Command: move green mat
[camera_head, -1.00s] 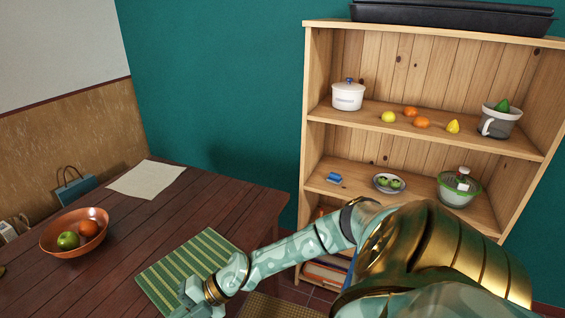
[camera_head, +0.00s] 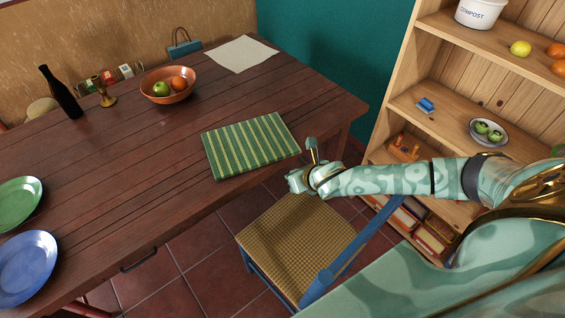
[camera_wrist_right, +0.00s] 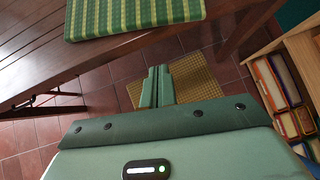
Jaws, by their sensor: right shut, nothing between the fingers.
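The green mat (camera_head: 250,145), striped in light and dark green, lies flat on the dark wooden table near its right front edge. It also shows at the top of the right wrist view (camera_wrist_right: 135,18). My right gripper (camera_head: 296,182) is just off the table's edge, to the right of and nearer than the mat, above the chair seat. It is apart from the mat. In the right wrist view its two fingers (camera_wrist_right: 158,82) are together with nothing between them. My left gripper is not in view.
A chair with a woven seat (camera_head: 290,243) and blue frame stands below my right gripper. An orange bowl of fruit (camera_head: 168,86), a paper sheet (camera_head: 240,53), a bottle (camera_head: 61,93), a green plate (camera_head: 18,203) and a blue plate (camera_head: 25,265) are on the table. A wooden shelf (camera_head: 455,122) stands right.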

